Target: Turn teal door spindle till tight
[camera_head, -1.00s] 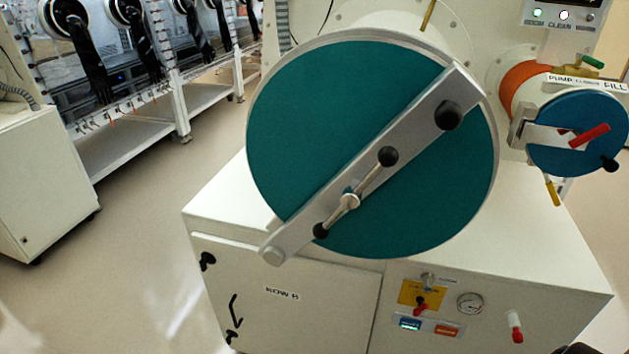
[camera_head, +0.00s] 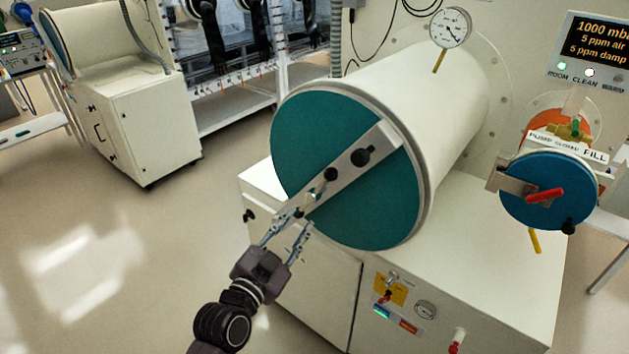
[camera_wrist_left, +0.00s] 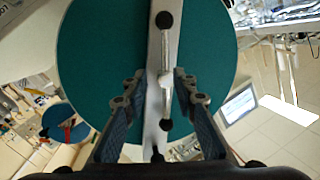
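The teal door (camera_head: 375,205) is a big round disc on the end of a white cylinder. A grey bar (camera_head: 343,162) lies across it on a slant. The spindle handle (camera_head: 315,193), a thin metal crossbar with black end balls, sits at the bar's middle. My left gripper (camera_head: 296,219) is in front of the bar's lower left part, near the handle's lower end. In the left wrist view, its open fingers (camera_wrist_left: 158,76) stand on either side of the spindle handle (camera_wrist_left: 166,85), with gaps visible. Contact is not seen. My right gripper is not in view.
A smaller blue door (camera_head: 550,205) with a red handle (camera_head: 545,195) is at the right. A dial gauge (camera_head: 451,27) stands on the cylinder. The white cabinet below carries a yellow plate with a red-tipped valve (camera_head: 387,297). Open floor lies at the left.

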